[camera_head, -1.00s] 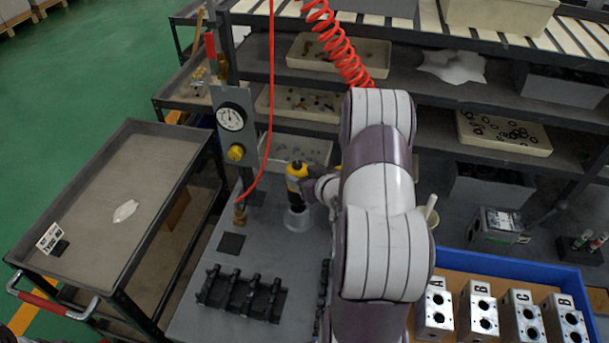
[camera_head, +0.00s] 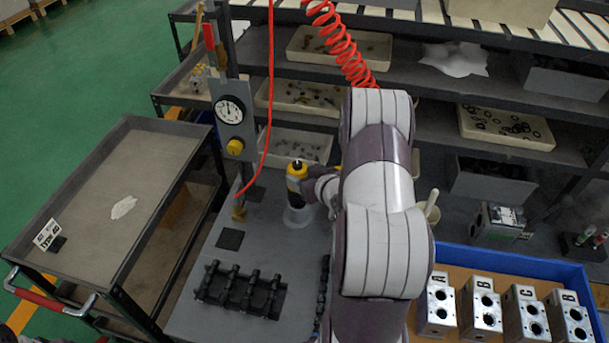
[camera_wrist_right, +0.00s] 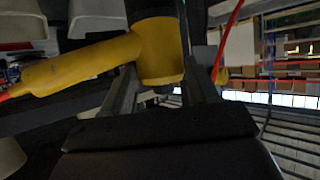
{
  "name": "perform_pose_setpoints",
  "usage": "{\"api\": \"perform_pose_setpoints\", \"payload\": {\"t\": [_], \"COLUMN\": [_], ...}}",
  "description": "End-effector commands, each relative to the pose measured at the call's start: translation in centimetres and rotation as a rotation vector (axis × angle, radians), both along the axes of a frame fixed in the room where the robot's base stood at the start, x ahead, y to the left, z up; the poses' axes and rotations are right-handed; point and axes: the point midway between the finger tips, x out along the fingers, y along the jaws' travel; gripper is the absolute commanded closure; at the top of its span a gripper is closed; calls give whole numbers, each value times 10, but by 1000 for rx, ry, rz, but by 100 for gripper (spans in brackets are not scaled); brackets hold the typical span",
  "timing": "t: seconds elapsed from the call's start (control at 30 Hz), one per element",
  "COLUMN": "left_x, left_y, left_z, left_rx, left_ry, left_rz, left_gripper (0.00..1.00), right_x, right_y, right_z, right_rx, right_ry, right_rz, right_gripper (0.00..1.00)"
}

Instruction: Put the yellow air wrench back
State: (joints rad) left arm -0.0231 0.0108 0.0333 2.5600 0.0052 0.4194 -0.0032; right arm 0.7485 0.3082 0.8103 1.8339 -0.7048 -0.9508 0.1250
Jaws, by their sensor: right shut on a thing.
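The yellow air wrench (camera_head: 297,169) is upright, with a yellow top and a dark middle. Its lower end is at a pale round holder (camera_head: 298,216) on the grey bench. I cannot tell how deep it sits in the holder. My right gripper (camera_head: 311,189) is at the wrench's right side and shut on it; my arm hides part of the gripper. In the right wrist view the yellow wrench body (camera_wrist_right: 160,52) lies between my two fingers, with its yellow handle reaching left. My left gripper is not in view.
A gauge post (camera_head: 232,125) with a hanging red hose (camera_head: 269,110) stands left of the wrench. A black rack (camera_head: 240,291) lies in front. A blue-edged tray (camera_head: 510,262) with lettered valve blocks is at the right. A grey cart (camera_head: 150,165) stands at the left.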

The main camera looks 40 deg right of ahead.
Motion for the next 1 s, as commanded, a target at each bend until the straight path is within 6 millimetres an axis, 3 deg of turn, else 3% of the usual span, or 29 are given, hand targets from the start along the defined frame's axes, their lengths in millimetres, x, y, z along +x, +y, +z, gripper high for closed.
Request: {"api": "perform_pose_setpoints", "payload": {"t": [1.0], "left_x": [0], "left_y": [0], "left_z": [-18], "left_rx": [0], "left_ry": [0], "left_rz": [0], "left_gripper": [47], "right_x": [1], "right_y": [-1], "right_z": [-19], "right_rx": [-4], "right_ry": [-8], "right_rz": [0], "right_gripper": [90]}}
